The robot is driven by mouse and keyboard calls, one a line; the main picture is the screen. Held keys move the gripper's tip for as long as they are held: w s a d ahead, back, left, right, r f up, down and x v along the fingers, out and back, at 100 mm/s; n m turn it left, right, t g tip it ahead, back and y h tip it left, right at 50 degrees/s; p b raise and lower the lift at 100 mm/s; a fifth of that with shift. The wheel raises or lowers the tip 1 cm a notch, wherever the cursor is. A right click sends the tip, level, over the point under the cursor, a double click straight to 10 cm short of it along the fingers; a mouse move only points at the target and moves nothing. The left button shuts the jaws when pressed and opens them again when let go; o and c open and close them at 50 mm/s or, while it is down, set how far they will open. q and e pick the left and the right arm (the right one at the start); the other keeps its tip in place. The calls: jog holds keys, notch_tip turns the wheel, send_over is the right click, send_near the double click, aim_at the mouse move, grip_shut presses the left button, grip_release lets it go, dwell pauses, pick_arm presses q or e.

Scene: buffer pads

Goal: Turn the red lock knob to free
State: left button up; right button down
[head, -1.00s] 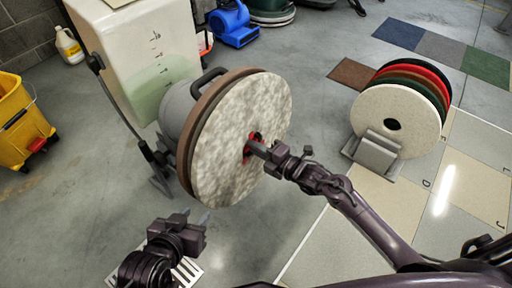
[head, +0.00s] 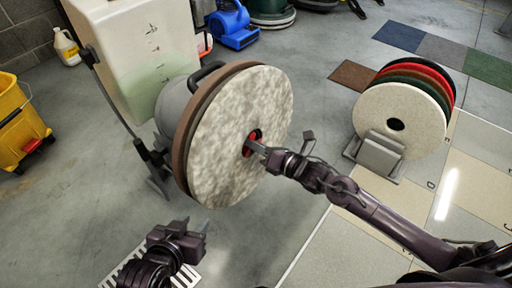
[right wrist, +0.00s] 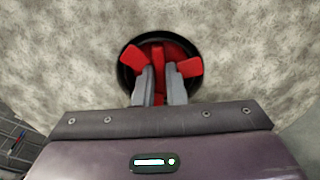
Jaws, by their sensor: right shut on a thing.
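The red lock knob (right wrist: 189,67) sits in a dark round recess at the centre of the pale mottled pad (head: 222,150). In the right wrist view several red lobes show around the fingers. My right gripper (right wrist: 160,85) is shut on one lobe of the knob, with a grey finger on each side of it. In the head view the right gripper (head: 254,147) reaches the pad's centre from the right, and the knob (head: 250,138) is partly hidden. My left gripper (head: 206,228) is at the lower left, away from the pad; its finger gap is not clear.
The pad is mounted on a tilted machine with a cream tank (head: 140,50) and a dark handle pole. A rack (head: 372,156) of coloured pads stands at the right. A yellow bucket (head: 20,125) is at the far left. The floor between is clear.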

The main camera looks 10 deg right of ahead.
pick_arm(q)
notch_tip(320, 180, down, 2)
jog(key=shift+f+b, duration=0.2)
jog(key=shift+b, duration=0.55)
pick_arm(e)
jog(key=n, duration=0.4)
jog(key=n+b, duration=0.3)
jog(key=n, duration=0.2)
pick_arm(q)
notch_tip(320, 180, down, 3)
jog(key=shift+r, duration=0.1)
pick_arm(e)
jog(key=c, duration=1.6)
grip_release()
jog(key=shift+o, duration=0.2)
jog(key=shift+s+d, duration=0.1)
